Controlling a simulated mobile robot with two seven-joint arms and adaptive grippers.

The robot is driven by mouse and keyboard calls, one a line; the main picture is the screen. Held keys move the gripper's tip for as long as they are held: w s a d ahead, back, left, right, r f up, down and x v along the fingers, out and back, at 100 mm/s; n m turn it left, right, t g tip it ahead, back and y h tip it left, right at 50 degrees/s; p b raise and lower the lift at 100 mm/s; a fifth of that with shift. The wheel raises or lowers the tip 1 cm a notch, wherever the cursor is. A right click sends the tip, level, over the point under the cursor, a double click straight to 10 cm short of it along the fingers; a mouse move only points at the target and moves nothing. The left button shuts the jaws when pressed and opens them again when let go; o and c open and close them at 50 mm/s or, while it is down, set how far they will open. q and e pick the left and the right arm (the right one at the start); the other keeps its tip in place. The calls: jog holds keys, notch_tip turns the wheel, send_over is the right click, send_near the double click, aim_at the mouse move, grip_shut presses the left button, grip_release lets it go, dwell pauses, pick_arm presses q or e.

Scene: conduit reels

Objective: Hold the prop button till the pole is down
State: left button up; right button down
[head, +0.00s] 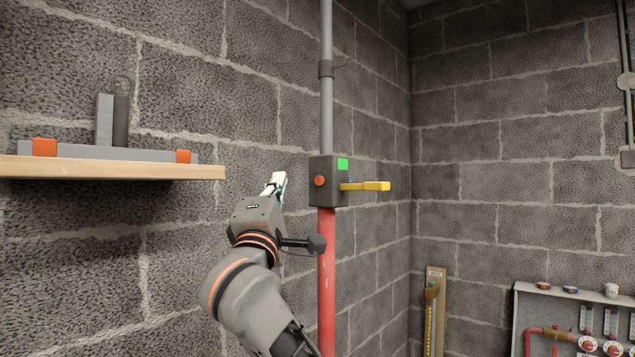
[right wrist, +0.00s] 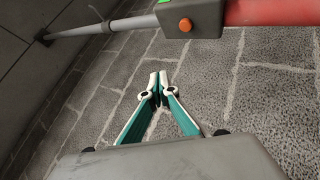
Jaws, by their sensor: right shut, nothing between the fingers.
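The prop pole stands upright near the wall corner, with a thin grey upper tube (head: 326,110) and a thicker red lower tube (head: 327,265). A dark grey box (head: 323,190) joins them, bearing an orange-red round button (head: 319,181), a green patch (head: 343,164) and a yellow lever (head: 368,186) sticking out to the right. My right gripper (head: 279,178) is shut and empty, left of the box and apart from the button. In the right wrist view its fingertips (right wrist: 161,77) lie below the button (right wrist: 185,25). My left gripper is not in view.
A wooden shelf (head: 110,168) with a grey bracket-like object (head: 105,120) juts from the left wall. A wooden-backed yellow gauge (head: 431,310) and a grey panel with red pipes and valves (head: 520,325) are at lower right. Bare block wall lies behind the gripper.

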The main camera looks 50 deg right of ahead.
jog(key=d+b, duration=0.1)
jog(key=d, duration=0.7)
jog(key=shift+w+d, duration=0.15)
jog(key=shift+w, duration=0.15)
jog(key=shift+d, duration=0.15)
dwell(1.1)
jog(key=shift+d, duration=0.3)
jog(key=shift+w+d+b, duration=0.1)
jog(key=shift+d+b, duration=0.25)
jog(key=shift+d, duration=0.1)
dwell(1.7)
jog(key=shift+a, duration=0.15)
dwell(1.1)
jog(key=shift+a, duration=0.75)
jog(key=shift+s+a+p, duration=0.15)
jog(key=shift+a+p, duration=0.05)
jog(key=shift+a, duration=1.05)
jog(key=shift+s+a+p, duration=0.15)
jog(key=shift+a+p, duration=0.05)
jog(key=shift+a, duration=1.05)
